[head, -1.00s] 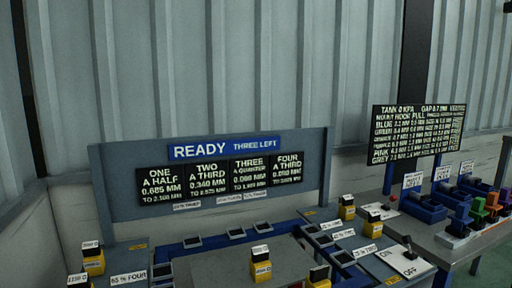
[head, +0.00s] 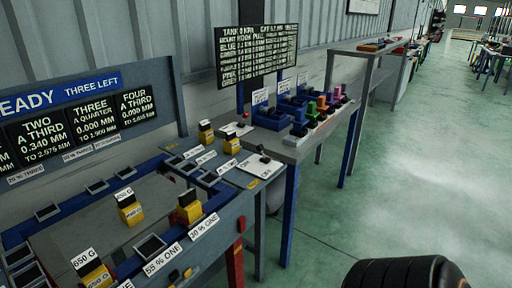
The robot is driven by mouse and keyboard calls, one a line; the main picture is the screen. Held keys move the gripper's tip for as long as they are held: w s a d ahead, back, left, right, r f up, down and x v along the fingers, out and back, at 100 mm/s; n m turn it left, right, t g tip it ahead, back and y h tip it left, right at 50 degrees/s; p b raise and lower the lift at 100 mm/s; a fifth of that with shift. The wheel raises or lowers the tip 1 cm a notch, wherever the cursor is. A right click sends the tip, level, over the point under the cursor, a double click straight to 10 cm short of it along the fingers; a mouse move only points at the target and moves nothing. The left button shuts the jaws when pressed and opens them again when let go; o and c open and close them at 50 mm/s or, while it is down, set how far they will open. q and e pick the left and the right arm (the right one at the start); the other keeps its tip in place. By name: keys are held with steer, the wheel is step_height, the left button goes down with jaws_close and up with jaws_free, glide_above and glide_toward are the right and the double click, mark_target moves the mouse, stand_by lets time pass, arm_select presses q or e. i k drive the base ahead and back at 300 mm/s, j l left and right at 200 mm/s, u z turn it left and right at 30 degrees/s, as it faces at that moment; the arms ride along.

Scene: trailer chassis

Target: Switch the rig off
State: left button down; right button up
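The rig's switch (head: 263,157) is a small dark lever on a white plate (head: 252,172) marked ON and OFF. It sits at the right end of the rig bench, near the middle of the head view. I cannot tell clearly which way the lever leans. The blue sign (head: 62,94) above the bench reads READY, THREE LEFT, and is cut off at the left edge. Neither of my grippers shows in the head view.
Yellow blocks with weight labels, one marked 650 G (head: 92,272), stand on the rig bench. A side table (head: 290,147) behind the switch carries several coloured blocks under a black board (head: 257,55). A dark ribbed rounded shape (head: 405,273) is at bottom right. Green floor (head: 400,170) is open.

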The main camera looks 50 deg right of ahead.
mark_target(260, 147)
steer(key=z, duration=1.25)
steer(key=i+l+z, duration=0.15)
steer(key=l, duration=0.2)
steer(key=i+l+z, duration=0.1)
steer(key=i+l, duration=0.15)
steer(key=i+l+u, duration=0.1)
steer(key=u, duration=0.35)
steer(key=l+u, duration=0.25)
steer(key=u, duration=0.2)
steer(key=i+l+u, duration=0.1)
steer(key=l+u, duration=0.15)
steer(key=u, duration=0.2)
steer(key=l+u, duration=0.45)
steer(key=l, duration=0.4)
steer(key=l+u, duration=0.15)
steer(key=l, duration=1.4)
